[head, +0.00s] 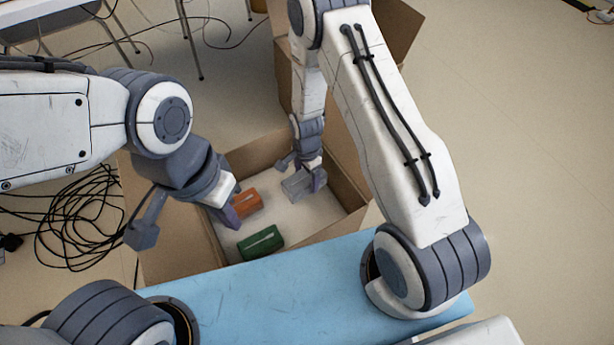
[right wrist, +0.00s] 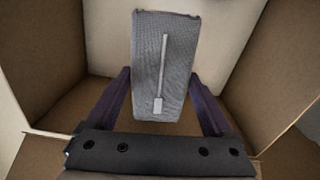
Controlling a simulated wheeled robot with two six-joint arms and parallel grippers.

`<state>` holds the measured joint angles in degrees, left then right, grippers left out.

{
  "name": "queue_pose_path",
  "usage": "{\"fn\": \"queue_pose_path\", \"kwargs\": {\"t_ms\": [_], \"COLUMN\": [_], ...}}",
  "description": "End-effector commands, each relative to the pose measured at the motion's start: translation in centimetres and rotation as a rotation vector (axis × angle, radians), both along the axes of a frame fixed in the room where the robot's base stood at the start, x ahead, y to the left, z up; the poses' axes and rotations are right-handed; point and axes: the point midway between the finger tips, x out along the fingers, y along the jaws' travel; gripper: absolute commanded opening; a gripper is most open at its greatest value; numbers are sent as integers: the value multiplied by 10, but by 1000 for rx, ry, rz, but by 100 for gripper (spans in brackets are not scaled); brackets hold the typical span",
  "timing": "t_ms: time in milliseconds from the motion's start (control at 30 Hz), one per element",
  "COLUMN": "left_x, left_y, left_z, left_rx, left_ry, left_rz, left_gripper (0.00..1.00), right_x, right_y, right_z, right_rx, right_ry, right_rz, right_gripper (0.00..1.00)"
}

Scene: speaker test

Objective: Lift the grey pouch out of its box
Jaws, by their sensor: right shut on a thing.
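The grey pouch (head: 296,186) is at the right side of the open cardboard box (head: 350,192). In the right wrist view the pouch (right wrist: 165,65) shows its woven face and a pale zip. My right gripper (head: 304,180) reaches down into the box, shut on the pouch, with purple fingers (right wrist: 165,98) on either side of it. I cannot tell whether the pouch touches the box floor. My left gripper (head: 230,210) is at the box's left side, its purple finger beside the orange pouch (head: 247,202); its opening is not clear.
A green pouch (head: 261,243) lies in the near part of the box. A blue surface (head: 270,290) lies in front of the box. Black cables (head: 75,220) are coiled on the floor at left. Another cardboard box (head: 398,35) stands behind. The floor at right is clear.

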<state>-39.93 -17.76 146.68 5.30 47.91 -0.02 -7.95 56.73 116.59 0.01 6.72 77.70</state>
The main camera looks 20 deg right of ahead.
Motion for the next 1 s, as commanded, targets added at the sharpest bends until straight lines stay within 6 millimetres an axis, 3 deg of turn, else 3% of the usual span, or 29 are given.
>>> {"fn": "queue_pose_path", "kwargs": {"t_ms": [300, 400, 767, 1000], "left_x": [0, 0, 0, 0], "left_y": [0, 0, 0, 0], "left_z": [66, 80, 101, 123], "left_rx": [0, 0, 0, 0], "left_ry": [0, 0, 0, 0], "left_rz": [0, 0, 0, 0], "left_gripper": [0, 0, 0, 0], "right_x": [2, 2, 1, 1], "right_y": [0, 0, 0, 0], "right_z": [95, 119, 155, 190], "right_rx": [1, 0, 1, 0], "right_ry": [-2, -3, -2, -3], "right_rz": [0, 0, 0, 0], "right_gripper": [31, 31, 31, 31]}}
